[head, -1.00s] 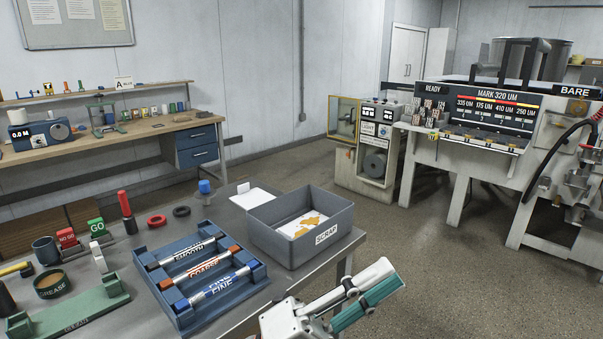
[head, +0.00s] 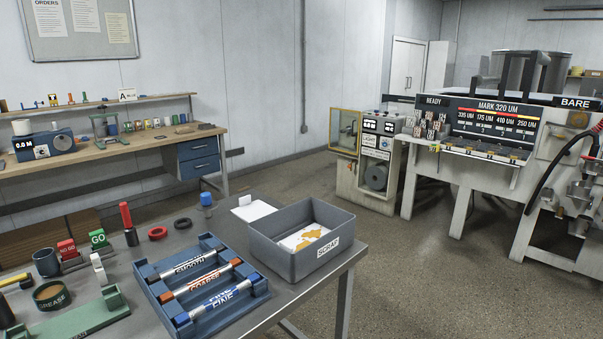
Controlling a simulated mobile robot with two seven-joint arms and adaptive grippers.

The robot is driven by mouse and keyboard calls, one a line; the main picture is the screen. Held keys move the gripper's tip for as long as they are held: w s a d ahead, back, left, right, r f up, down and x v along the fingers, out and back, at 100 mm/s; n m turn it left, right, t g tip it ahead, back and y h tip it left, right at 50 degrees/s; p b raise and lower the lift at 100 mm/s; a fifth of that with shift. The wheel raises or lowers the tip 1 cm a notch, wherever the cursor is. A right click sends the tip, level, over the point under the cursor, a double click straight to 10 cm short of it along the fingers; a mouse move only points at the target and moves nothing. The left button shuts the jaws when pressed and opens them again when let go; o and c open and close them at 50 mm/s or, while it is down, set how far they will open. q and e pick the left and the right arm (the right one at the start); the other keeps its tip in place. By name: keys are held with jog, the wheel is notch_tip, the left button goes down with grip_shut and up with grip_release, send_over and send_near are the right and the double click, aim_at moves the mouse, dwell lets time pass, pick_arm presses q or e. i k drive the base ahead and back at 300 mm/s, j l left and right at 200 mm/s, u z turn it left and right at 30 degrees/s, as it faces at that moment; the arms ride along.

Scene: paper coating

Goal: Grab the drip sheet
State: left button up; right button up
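A white sheet with orange-brown stains (head: 302,239) lies inside the grey bin labelled SCRAP (head: 287,262) on the near table. A plain white sheet or pad (head: 254,211) lies flat on the table just behind the bin. I cannot tell from the label-free surfaces which of the two is the drip sheet. Neither of my grippers is in the head view, and nothing of mine covers the bin.
A blue rack (head: 200,285) holds bars marked SMOOTH, COARSE and FINE left of the bin. A grease tub (head: 52,295), a green stand (head: 70,321) and NO GO/GO blocks crowd the table's left. The coating machine (head: 490,125) stands back right. Open floor lies right of the table.

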aim_at(249, 211)
jog(key=i+l+z, duration=0.8)
jog(key=i+z, duration=0.3)
jog(key=i+l+z, duration=0.1)
jog(key=i+z, duration=0.25)
jog(key=i, duration=1.05)
jog(key=i+u, duration=0.45)
jog(key=i, duration=0.15)
jog(key=i+l+u, duration=0.2)
jog(key=i+u, duration=0.25)
jog(key=i+j+u, duration=0.1)
jog(key=i+u, duration=0.2)
jog(key=u, duration=0.15)
jog(key=i+u, duration=0.3)
jog(key=u, duration=0.15)
jog(key=i+l+u, duration=0.15)
jog(key=i+u, duration=0.15)
jog(key=u, duration=0.15)
jog(key=i+u, duration=0.25)
jog(key=u, duration=0.15)
jog(key=i+l+u, duration=0.15)
jog(key=i+u, duration=0.25)
jog(key=i+l+u, duration=0.15)
jog(key=u, duration=0.25)
